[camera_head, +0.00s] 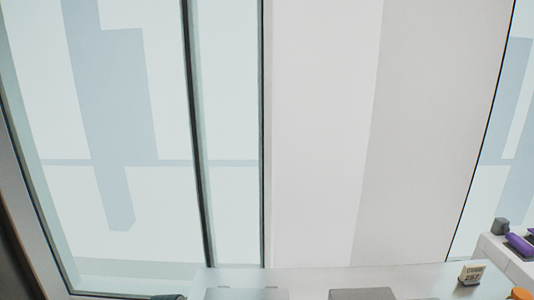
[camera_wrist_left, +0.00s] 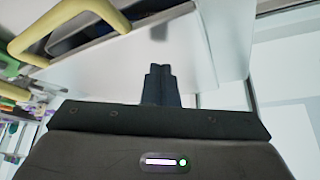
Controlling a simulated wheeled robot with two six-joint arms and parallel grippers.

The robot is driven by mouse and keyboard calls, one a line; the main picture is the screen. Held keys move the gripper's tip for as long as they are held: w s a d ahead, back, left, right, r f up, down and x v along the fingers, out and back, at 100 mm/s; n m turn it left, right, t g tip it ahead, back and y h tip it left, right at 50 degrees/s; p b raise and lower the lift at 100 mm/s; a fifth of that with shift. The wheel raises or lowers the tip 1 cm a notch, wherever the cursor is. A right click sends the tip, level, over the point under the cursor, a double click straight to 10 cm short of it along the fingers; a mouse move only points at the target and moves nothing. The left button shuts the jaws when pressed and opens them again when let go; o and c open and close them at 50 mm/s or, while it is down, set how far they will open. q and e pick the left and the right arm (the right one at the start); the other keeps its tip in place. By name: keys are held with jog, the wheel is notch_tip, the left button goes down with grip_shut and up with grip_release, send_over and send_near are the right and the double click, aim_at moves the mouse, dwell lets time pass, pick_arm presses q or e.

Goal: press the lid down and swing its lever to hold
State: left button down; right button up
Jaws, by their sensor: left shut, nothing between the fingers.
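My left gripper (camera_wrist_left: 161,72) is shut and empty in the left wrist view, its dark fingers together in front of a broad white panel (camera_wrist_left: 200,62). I cannot tell whether the fingertips touch the panel. A dark grey patch shows on the panel just beyond the fingertips. A thick yellow bar (camera_wrist_left: 62,14), bent like a handle, crosses the upper left, with a dark recess behind it. I cannot tell for certain which part is the lid or its lever. Neither is clearly seen in the head view. My right gripper is in neither view.
In the head view, a white surface runs along the bottom, with a grey box top (camera_head: 362,294) cut off by the edge. Tall windows fill the back. Colourful clutter (camera_wrist_left: 18,125) shows in the left wrist view.

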pick_arm(q)
jog(key=shift+f+b, duration=0.4)
jog(key=shift+f, duration=0.9)
jog(key=shift+f+b, duration=0.35)
jog(key=shift+f, duration=0.65)
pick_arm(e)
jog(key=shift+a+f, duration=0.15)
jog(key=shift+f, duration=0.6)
pick_arm(q)
jog(key=shift+p, duration=0.35)
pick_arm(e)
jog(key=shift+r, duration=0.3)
pick_arm(q)
jog(key=shift+s, duration=0.1)
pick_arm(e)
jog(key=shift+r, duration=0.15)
pick_arm(q)
jog(key=shift+f, duration=0.15)
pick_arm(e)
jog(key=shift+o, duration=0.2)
